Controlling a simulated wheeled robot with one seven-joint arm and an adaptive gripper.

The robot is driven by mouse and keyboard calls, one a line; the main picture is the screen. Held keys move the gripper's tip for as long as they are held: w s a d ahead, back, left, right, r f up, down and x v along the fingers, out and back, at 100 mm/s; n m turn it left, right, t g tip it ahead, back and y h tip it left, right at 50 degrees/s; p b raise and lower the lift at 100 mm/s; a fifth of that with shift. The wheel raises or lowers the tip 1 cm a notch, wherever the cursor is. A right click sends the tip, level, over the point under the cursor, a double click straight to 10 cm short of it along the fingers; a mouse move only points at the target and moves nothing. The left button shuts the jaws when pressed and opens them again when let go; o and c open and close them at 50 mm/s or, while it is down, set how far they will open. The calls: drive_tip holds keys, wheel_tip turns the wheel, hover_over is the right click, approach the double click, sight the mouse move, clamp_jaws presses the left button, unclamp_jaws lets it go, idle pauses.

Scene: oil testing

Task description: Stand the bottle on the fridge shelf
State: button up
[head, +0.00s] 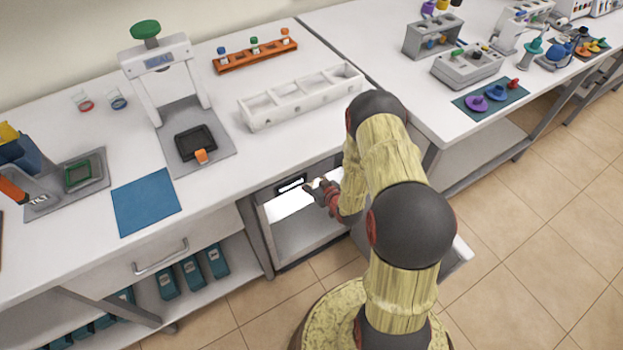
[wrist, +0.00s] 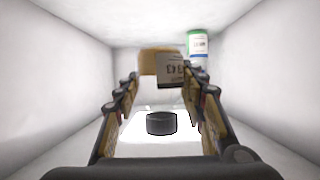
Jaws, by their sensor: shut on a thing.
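My gripper (head: 318,188) is at the mouth of the open fridge (head: 300,226) under the bench, reaching inward. In the wrist view, my gripper (wrist: 161,82) points into the white fridge interior, fingers on both sides. An amber bottle (wrist: 151,60) with a pale label (wrist: 172,70) shows between the fingertips, and they are shut on it. The label's figures look upside down in this picture. The bottle's full outline is unclear, and I cannot make it out in the head view. A short black round thing (wrist: 161,124) shows lower down against a bright white patch; what it belongs to is unclear.
A white bottle (wrist: 198,46) with green and blue bands is inside the fridge, beyond and right of my fingers. The fridge side walls (wrist: 60,90) are close on both sides. The bench top (head: 225,155) overhangs, with a white rack (head: 262,119) above.

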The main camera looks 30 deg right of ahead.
drive_tip(key=w+d+f+b, duration=0.1)
drive_tip(key=f, duration=0.1)
drive_tip(key=w+d+f+b, duration=0.1)
drive_tip(key=d+f, duration=0.1)
drive_tip(key=w+d+f+b, duration=0.1)
drive_tip(key=w+d+f, duration=0.1)
drive_tip(key=shift+f, duration=0.15)
drive_tip(key=shift+w+d+f+b, duration=0.15)
drive_tip(key=shift+f+b, duration=0.7)
drive_tip(key=shift+f, duration=0.85)
drive_tip(key=shift+f, duration=0.2)
drive_tip(key=o, duration=1.2)
drive_tip(key=shift+c, duration=0.2)
drive_tip(key=shift+r, duration=0.15)
